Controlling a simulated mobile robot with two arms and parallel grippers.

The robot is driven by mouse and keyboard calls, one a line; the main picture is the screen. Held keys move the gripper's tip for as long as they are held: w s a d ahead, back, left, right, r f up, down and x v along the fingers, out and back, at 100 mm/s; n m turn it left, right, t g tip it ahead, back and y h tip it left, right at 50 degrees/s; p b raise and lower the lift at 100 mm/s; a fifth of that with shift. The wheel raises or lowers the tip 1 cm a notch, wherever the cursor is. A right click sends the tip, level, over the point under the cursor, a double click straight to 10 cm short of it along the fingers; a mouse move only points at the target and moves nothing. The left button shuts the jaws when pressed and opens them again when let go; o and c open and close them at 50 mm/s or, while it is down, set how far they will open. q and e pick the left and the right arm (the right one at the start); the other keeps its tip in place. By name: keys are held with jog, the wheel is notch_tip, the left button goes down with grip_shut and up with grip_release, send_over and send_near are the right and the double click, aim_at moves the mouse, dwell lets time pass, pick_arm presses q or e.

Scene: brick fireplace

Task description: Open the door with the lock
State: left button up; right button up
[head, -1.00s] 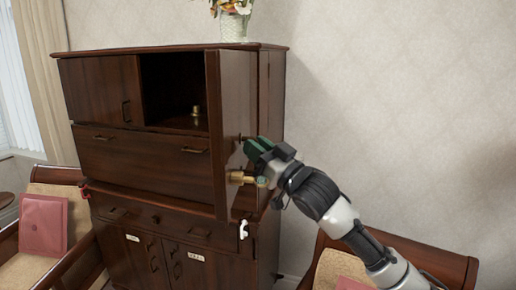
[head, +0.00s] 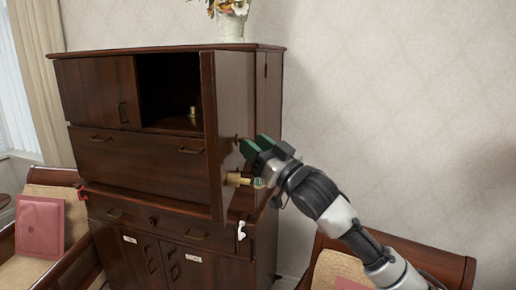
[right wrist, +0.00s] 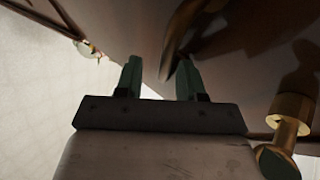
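The dark wooden cabinet (head: 135,160) stands in the middle of the head view. Its upper right door (head: 230,110) is swung outward, showing an open compartment (head: 168,85). A brass lock (head: 238,180) sticks out from the door; a brass piece also shows at lower right in the right wrist view (right wrist: 292,115). My right gripper (head: 256,147) is by the door's outer face, just above the lock. In the right wrist view its green fingers (right wrist: 160,78) are apart with nothing clearly between them. A dark curved handle (right wrist: 178,40) shows just beyond the fingertips; contact cannot be told. My left gripper is out of view.
A small brass object (head: 193,111) stands inside the compartment. A vase of flowers (head: 231,25) stands on the cabinet. Chairs with pink cushions stand at left (head: 40,228) and lower right (head: 355,284). A white hook-like piece (head: 241,230) is below the door. The wall side at right is clear.

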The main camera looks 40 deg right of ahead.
jog(key=b+v, duration=0.6)
jog(key=v, duration=0.4)
jog(key=shift+s, duration=0.4)
